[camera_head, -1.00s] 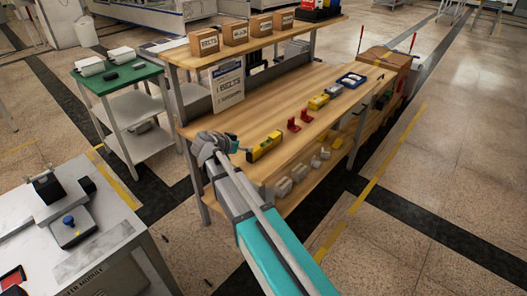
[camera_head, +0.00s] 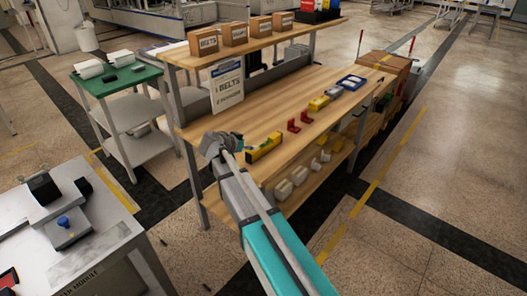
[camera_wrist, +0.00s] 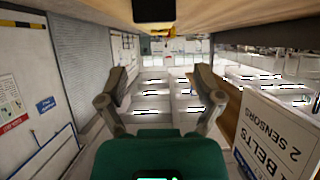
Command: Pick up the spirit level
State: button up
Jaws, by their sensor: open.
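The spirit level (camera_head: 264,147), a yellow bar with dark ends, lies on the wooden bench top (camera_head: 275,110) near its front edge. My gripper (camera_head: 237,146) is just left of the level's near end in the head view, apart from it. In the wrist view my gripper (camera_wrist: 160,76) has its two fingers spread wide with nothing between them. That view appears upside down, with the bench top along its upper edge. A small patch of yellow shows there at the top; I cannot tell whether it is the level.
Two red brackets (camera_head: 300,122), another yellow item (camera_head: 318,103) and a blue tray (camera_head: 352,81) line the bench to the right. A "BELTS" sign (camera_head: 227,86) stands behind my gripper. Labelled boxes (camera_head: 233,35) sit on the upper shelf. White items (camera_head: 292,180) are on the lower shelf.

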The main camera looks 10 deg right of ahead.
aim_at(264, 143)
jog(key=shift+b+x, duration=0.65)
jog(key=shift+x, duration=1.25)
jog(key=shift+r+b+x, duration=0.2)
jog(key=shift+b+x, duration=0.9)
jog(key=shift+x, duration=1.5)
jog(key=shift+d, duration=0.2)
grip_shut()
